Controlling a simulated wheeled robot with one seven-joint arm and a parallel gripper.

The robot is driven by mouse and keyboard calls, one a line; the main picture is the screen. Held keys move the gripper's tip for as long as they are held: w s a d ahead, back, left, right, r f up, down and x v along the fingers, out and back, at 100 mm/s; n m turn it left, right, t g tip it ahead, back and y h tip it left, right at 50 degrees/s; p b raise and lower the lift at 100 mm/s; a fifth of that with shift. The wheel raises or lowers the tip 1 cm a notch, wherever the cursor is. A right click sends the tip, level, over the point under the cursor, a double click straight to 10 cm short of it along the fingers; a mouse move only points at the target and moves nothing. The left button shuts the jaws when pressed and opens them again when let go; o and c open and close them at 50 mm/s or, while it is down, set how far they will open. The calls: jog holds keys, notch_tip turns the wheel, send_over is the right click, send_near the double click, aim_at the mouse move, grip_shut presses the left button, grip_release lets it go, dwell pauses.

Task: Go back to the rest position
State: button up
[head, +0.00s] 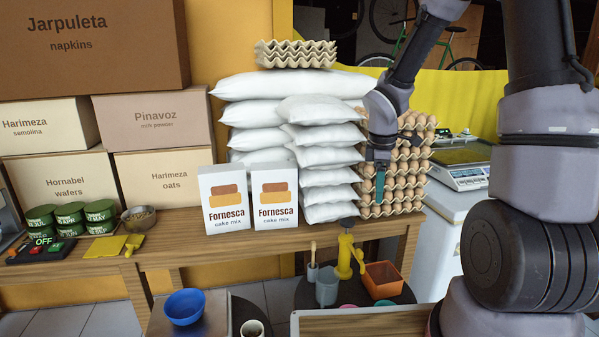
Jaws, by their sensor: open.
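My gripper (374,186) hangs pointing down at the right of the stacked white sacks (325,160), in front of the egg trays (410,165). Its jaws are open and I see nothing between them. My arm reaches in from the right side of the head view. Whether the fingers touch the sacks or trays I cannot tell.
Two Fornesca cake mix boxes (226,200) stand on the wooden bench (190,240). Cartons (160,120) and green tins (70,213) are at left. Below are a blue bowl (185,306), a yellow pump (347,252) and an orange container (384,279). A scale (460,178) stands right.

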jog(key=s+r+m+t+y, duration=0.1)
jog(key=s+r+m+t, duration=0.2)
jog(key=s+r+m, duration=0.6)
jog(key=s+r+m+t+y, duration=0.1)
jog(key=s+r+m+t, duration=0.1)
jog(key=s+r+m, duration=0.7)
notch_tip(320, 180, up, 7)
jog(key=shift+d+f+m+t+y, duration=0.15)
jog(key=shift+d+m+t+y, duration=0.1)
jog(key=shift+m+t+y, duration=0.2)
